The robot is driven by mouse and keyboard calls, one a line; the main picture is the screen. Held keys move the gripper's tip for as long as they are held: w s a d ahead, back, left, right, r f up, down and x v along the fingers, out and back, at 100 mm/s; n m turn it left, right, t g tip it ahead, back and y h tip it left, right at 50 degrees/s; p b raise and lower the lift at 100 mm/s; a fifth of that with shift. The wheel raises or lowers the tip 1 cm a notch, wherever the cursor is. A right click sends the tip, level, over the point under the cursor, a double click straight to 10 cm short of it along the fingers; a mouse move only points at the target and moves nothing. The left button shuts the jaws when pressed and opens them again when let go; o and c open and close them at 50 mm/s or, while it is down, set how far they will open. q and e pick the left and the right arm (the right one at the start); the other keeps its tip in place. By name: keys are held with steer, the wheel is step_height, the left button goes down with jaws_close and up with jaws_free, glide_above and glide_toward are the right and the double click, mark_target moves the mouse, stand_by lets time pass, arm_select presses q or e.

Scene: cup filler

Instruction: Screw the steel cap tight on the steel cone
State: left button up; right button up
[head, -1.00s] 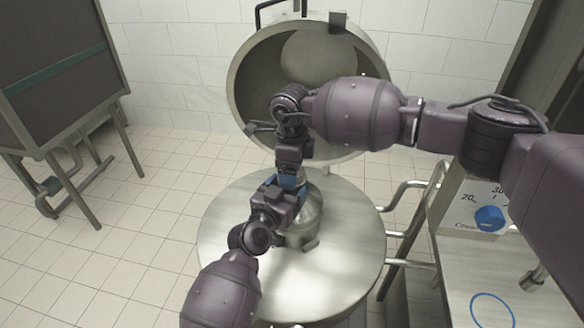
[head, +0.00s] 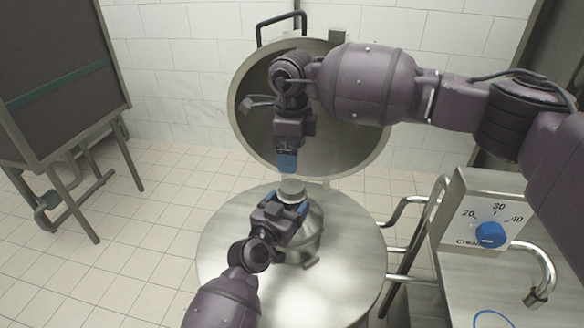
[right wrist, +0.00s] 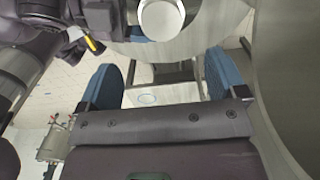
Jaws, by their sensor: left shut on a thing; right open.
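The steel cone (head: 312,236) stands upright on the round steel table. The steel cap (head: 292,187) sits on its top; how far it is screwed on cannot be told. My left gripper (head: 287,207) is shut on the upper part of the cone, just below the cap, and its fingers hide part of the neck. My right gripper (head: 287,162) hangs above the cap, clear of it. In the right wrist view my right gripper (right wrist: 162,62) has its blue fingers spread and empty, and the cap (right wrist: 160,20) shows as a pale disc beyond them.
The round steel table (head: 225,250) has free room around the cone. A big round tilted steel lid (head: 375,150) stands behind. A bench with a blue dial (head: 490,234) and bent pipes is at the right. A dark panel on legs (head: 60,75) stands at the far left.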

arm_select(q)
steer(key=shift+f, duration=0.4)
arm_select(e)
steer(key=shift+r, duration=1.15)
arm_select(q)
steer(key=o, duration=1.5)
steer(key=shift+o, duration=1.1)
steer(key=shift+r, duration=0.15)
steer(key=v, duration=1)
steer(key=shift+s+a, duration=0.15)
steer(key=shift+s, duration=0.2)
arm_select(e)
steer(key=shift+r, duration=0.1)
